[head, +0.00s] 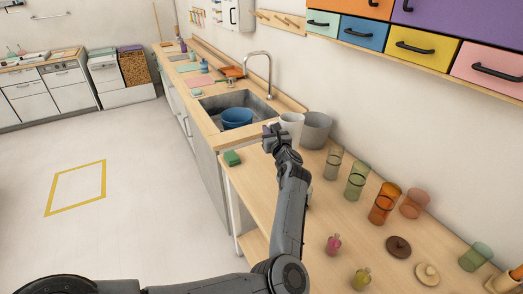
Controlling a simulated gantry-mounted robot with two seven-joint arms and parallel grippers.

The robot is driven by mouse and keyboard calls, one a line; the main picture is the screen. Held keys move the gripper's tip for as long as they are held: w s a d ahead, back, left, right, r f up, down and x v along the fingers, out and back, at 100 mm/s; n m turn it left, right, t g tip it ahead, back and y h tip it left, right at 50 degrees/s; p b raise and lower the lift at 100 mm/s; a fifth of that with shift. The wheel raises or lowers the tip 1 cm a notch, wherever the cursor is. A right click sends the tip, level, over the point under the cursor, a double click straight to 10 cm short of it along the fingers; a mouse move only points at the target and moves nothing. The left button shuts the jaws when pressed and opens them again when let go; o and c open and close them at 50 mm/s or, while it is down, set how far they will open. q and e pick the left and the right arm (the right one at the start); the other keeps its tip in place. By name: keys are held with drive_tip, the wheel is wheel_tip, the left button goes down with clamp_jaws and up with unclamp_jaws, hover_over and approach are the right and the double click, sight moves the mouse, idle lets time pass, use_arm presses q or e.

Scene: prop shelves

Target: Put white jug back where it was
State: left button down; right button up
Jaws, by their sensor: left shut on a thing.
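The white jug (292,123) is upright at the back end of the wooden counter, near the sink. My left gripper (277,137) is at its left side, shut on it. The fingers and the grip are small and partly hidden by my wrist. I cannot tell whether the jug's base touches the counter. My right gripper is not in view.
A grey pot (317,130) stands close right of the jug. Several coloured glasses, including an orange one (384,204), line the counter's right side. A green sponge (232,158) lies at the left edge. A blue bowl (237,118) is in the sink (210,104).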

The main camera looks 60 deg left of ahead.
use_arm(q)
drive_tip(key=shift+s+a+f+b, duration=0.3)
drive_tip(key=shift+s+a+f, duration=0.15)
drive_tip(key=shift+a+f, duration=1.1)
drive_tip(key=shift+s+a+f+b, duration=0.25)
drive_tip(key=shift+s+a+f, duration=0.25)
drive_tip(key=shift+a+f, duration=1)
drive_tip(key=shift+s+a+f+b, duration=0.3)
drive_tip(key=shift+s+a+f, duration=0.15)
drive_tip(key=shift+a+f, duration=1.1)
drive_tip(key=shift+d+f, duration=0.1)
drive_tip(key=shift+d, duration=0.05)
drive_tip(key=shift+f, duration=0.2)
drive_tip(key=c, duration=1.1)
unclamp_jaws()
